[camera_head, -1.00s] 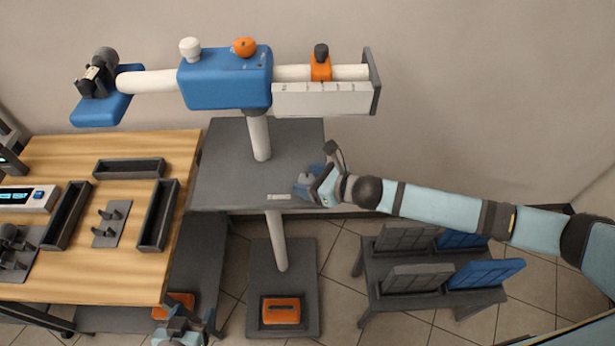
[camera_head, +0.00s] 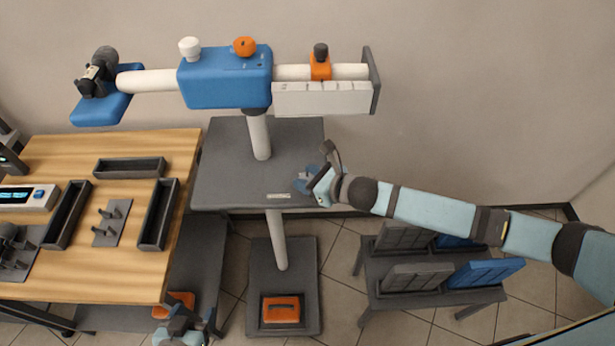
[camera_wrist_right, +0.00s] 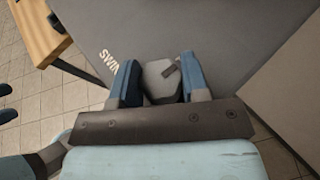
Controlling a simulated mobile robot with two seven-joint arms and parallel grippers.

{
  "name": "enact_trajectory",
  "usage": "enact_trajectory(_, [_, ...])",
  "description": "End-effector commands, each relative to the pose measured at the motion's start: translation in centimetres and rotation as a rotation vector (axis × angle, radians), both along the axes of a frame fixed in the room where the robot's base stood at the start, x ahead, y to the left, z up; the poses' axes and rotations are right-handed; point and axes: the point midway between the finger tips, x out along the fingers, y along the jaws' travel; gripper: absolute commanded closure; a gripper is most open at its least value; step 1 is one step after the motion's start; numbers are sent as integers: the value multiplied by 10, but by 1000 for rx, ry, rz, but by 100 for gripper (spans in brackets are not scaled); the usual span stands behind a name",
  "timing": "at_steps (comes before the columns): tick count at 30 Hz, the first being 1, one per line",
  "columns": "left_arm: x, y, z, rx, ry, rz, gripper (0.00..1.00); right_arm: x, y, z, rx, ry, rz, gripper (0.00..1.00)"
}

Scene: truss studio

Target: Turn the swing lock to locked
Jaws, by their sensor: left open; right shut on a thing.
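The swing lock is a grey faceted knob (camera_wrist_right: 160,82) with a short dark mark on its top. It stands on the dark grey plate (camera_head: 235,165) beside white lettering that reads partly "SWIN" (camera_wrist_right: 109,64). My right gripper (camera_head: 304,182) is shut on the knob. In the right wrist view its two blue fingers (camera_wrist_right: 161,85) sit on either side of it. The fingers largely hide the knob in the head view. My left gripper (camera_head: 186,333) is open at the bottom edge of the head view, partly cut off and away from the knob.
A white post (camera_head: 259,137) rises from the plate to a blue housing (camera_head: 226,85) on a white horizontal beam. A wooden table (camera_head: 130,235) with dark trays stands at left. A dark rack (camera_head: 425,297) with grey and blue panels stands at lower right.

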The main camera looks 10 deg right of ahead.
Motion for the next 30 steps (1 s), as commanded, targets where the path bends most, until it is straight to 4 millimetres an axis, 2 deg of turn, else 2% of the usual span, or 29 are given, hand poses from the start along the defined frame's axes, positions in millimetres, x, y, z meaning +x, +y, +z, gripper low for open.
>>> enact_trajectory(11, [0,0,10,0,0,0,32,-2,2,2,3,3,-282,82])
enact_trajectory(30, [1,7,53,9,-10,12,32,-1,3,4,2,1,-893,82])
